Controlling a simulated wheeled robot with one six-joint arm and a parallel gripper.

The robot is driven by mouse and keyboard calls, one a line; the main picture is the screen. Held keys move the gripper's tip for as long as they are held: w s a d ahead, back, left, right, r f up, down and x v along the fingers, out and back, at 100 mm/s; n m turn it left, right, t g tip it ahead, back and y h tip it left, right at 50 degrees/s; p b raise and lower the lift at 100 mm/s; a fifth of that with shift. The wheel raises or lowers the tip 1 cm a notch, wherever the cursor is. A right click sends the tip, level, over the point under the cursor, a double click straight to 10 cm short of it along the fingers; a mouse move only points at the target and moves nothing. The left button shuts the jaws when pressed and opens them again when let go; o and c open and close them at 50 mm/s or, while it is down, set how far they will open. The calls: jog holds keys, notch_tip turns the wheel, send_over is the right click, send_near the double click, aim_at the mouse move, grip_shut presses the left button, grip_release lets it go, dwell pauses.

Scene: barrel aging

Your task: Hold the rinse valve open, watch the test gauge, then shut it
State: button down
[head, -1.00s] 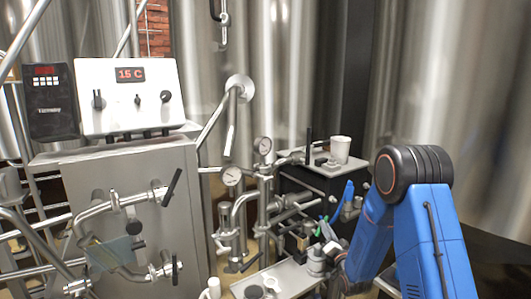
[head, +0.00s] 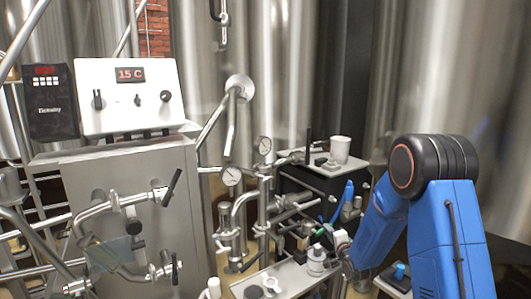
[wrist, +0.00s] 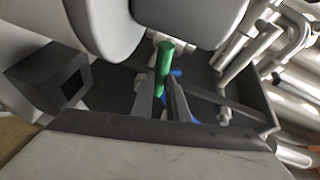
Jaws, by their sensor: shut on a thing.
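A green handle (wrist: 164,62) stands between the jaws of my gripper (wrist: 161,88) in the wrist view. My gripper is shut on it. In the head view my gripper (head: 337,241) is low at the right of the pipework, and only a small bit of the green handle (head: 320,232) shows beside it. The valve body under the handle is mostly hidden. Two round white-faced gauges sit on the pipes: one upper (head: 264,145), one lower left (head: 231,176). Their needles are too small to read, and I cannot tell which is the test gauge.
A blue handle (head: 348,191) stands close behind my gripper. A dark box (head: 307,186) with a white cup (head: 340,149) on top is behind it. A pale tray (head: 290,277) lies below. The control cabinet (head: 120,190), with pipes and black-handled valves, fills the left.

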jog(key=c, duration=1.7)
grip_release()
jog(key=shift+f, duration=0.15)
jog(key=shift+v, duration=3.5)
